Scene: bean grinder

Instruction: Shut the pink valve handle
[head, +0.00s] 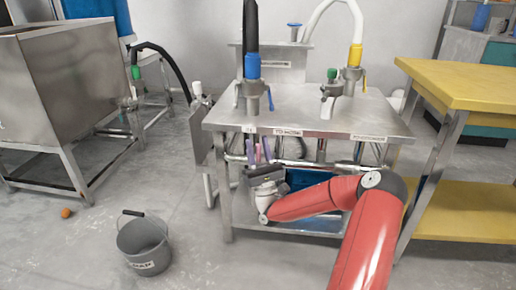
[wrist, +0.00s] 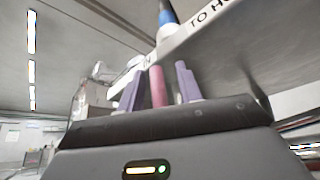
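The pink valve handle (wrist: 157,86) stands upright between my gripper's two lavender fingers in the wrist view. Narrow gaps show on both sides of it, so my gripper (wrist: 158,88) looks open around or just in front of it; the depth is hard to tell. In the head view, my gripper (head: 258,149) points up below the front edge of the steel table (head: 300,112). The handle (head: 258,154) is only a small pink patch there, and its valve body is hidden.
The table's front rail and labelled edge lie close to my gripper. Blue (head: 253,68) and yellow (head: 355,56) hose fittings stand on top. A grey bucket (head: 145,244) is on the floor at left, a yellow table (head: 465,82) at right. The left floor is mostly clear.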

